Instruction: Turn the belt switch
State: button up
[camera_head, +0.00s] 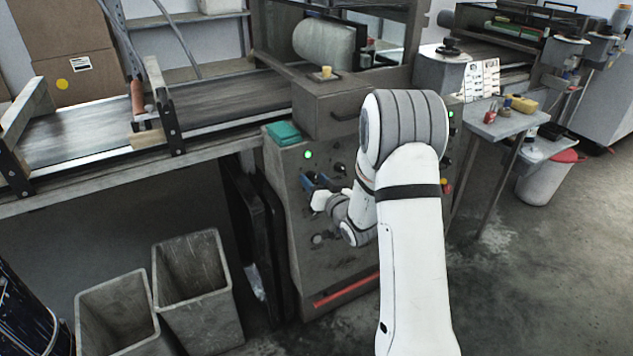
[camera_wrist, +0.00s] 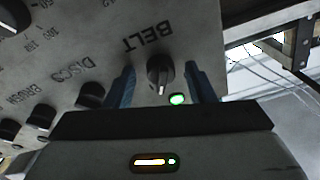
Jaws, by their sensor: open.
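The belt switch (camera_wrist: 160,74) is a dark rotary knob next to the printed word BELT on the grey control panel (camera_head: 335,250). In the wrist view it sits between the two blue fingers of my gripper (camera_wrist: 160,84), with a gap on each side. The fingers are open and I see no contact with the knob. A green lamp (camera_wrist: 177,99) is lit beside the knob. In the head view my gripper (camera_head: 318,184) is at the panel's upper left, below the lit green lamp (camera_head: 308,155), and the belt switch is hidden or too small to make out.
Other knobs, including one by the word DISCS (camera_wrist: 91,94), line the panel close to my gripper. A conveyor (camera_head: 85,130) runs to the left. A green cloth (camera_head: 283,133) lies on the panel's top edge. Two grey bins (camera_head: 200,290) stand on the floor at lower left.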

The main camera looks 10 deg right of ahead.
jog(key=shift+c, duration=0.2)
jog(key=c, duration=0.9)
jog(key=n+b, duration=0.2)
jog(key=shift+d+f+b, duration=0.1)
jog(key=shift+f+b, duration=0.1)
jog(key=shift+b, duration=0.2)
jog(key=n+y+b, duration=0.1)
jog(key=n+b, duration=0.3)
jog(key=shift+g, duration=0.3)
jog(key=n+b, duration=0.3)
jog(key=shift+d+r+n+g+y, duration=0.1)
jog(key=shift+n+g+y, duration=0.3)
jog(key=shift+r+n+g+b, duration=0.2)
jog(key=shift+n+g+b, duration=0.1)
jog(key=shift+n+b, duration=1.3)
jog(key=shift+n, duration=0.4)
